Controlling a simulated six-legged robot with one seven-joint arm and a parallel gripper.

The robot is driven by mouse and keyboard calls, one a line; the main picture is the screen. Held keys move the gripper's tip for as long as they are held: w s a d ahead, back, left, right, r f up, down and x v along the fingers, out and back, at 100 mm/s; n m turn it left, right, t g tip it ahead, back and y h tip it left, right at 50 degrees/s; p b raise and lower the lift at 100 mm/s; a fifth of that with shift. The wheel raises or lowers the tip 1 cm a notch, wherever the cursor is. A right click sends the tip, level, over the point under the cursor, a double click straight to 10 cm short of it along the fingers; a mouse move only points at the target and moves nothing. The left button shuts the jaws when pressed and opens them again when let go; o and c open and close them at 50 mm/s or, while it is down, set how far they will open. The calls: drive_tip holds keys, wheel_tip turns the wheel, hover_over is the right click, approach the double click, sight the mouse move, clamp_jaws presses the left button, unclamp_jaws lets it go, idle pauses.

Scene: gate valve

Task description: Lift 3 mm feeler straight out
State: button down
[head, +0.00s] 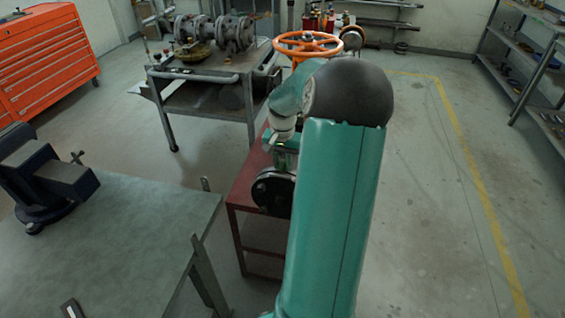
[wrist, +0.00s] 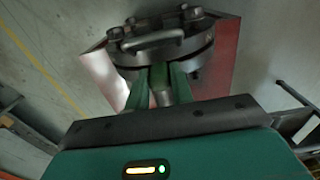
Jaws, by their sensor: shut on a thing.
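My gripper (wrist: 160,80) reaches to the flanged valve (wrist: 160,42) in the wrist view, its two green fingers close together at the near edge of the flanges. It is shut on a thin piece between the fingertips, which I take to be the 3 mm feeler; the fingers hide nearly all of it. I cannot tell how deep it sits between the flanges. In the head view my arm covers much of the valve; a dark round flange (head: 272,192) shows below my gripper. The orange handwheel (head: 308,44) shows behind my arm.
The valve stands on a red stand (head: 236,195). A grey workbench (head: 120,235) with a dark vise (head: 45,185) is at left. A metal cart (head: 205,95) with valve parts stands behind. An orange tool cabinet (head: 45,55) is far left. The floor at right is clear.

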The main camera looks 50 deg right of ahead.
drive_tip(key=shift+r, duration=3.3)
